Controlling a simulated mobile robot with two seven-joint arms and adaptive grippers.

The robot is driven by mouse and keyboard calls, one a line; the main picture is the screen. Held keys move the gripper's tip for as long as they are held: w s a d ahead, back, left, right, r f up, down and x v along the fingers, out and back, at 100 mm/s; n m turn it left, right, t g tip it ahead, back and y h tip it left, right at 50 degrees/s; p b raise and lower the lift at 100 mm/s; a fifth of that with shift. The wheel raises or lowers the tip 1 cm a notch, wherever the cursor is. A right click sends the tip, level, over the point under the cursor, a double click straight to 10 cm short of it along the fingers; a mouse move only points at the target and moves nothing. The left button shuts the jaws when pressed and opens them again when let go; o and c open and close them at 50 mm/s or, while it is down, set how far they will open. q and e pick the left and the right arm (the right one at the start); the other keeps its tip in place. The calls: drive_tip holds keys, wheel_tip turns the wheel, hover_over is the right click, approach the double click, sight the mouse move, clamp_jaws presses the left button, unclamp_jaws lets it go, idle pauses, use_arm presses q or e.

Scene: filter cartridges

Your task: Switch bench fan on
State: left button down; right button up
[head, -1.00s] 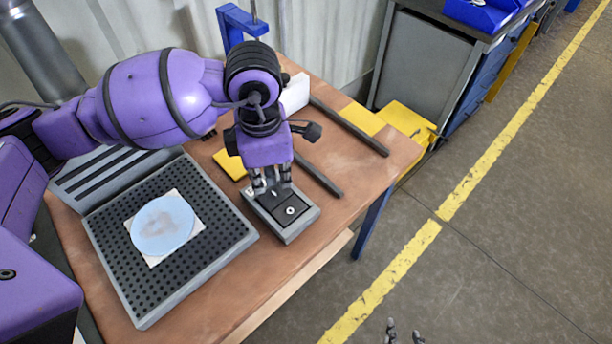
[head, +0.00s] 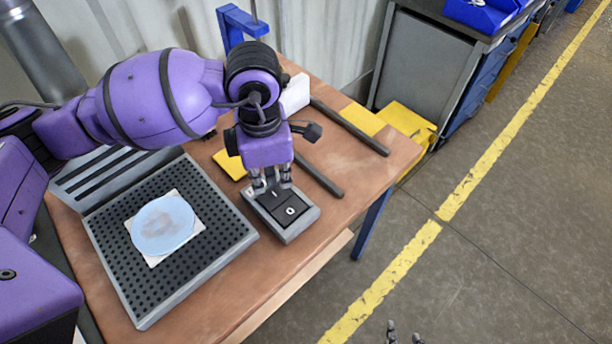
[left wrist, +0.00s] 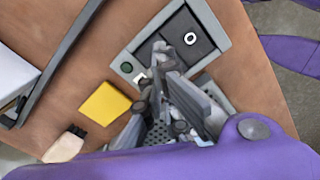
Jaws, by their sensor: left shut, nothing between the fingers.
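A grey switch box (head: 294,233) lies on the brown bench, with a black rocker (head: 288,212) marked with a white ring at its near end. My left gripper (head: 271,187) is shut and empty, pointing down at the rocker's far end. Its fingertips (left wrist: 155,62) overlap that end in the left wrist view; contact is unclear. My right gripper (head: 404,335) shows only its fingertips, apart, at the bottom edge.
A perforated grey tray (head: 150,312) holds a white square with a pale blue disc (head: 164,225). The bench front right is clear.

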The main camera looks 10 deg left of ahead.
sight(273, 193)
use_arm(q)
drive_tip(key=shift+f+b, duration=0.65)
drive_tip(key=shift+f, duration=0.75)
use_arm(e)
drive_tip(key=shift+s+f, duration=0.7)
drive_tip(key=shift+f, duration=0.35)
use_arm(q)
drive_tip(key=shift+r+p, duration=1.65)
drive_tip(key=shift+r, duration=2)
use_arm(e)
drive_tip(key=w+r, duration=0.4)
drive_tip(key=r, duration=0.1)
drive_tip(key=shift+r+t, duration=0.25)
drive_tip(key=shift+t, duration=0.15)
use_arm(q)
drive_tip(key=shift+f, duration=0.1)
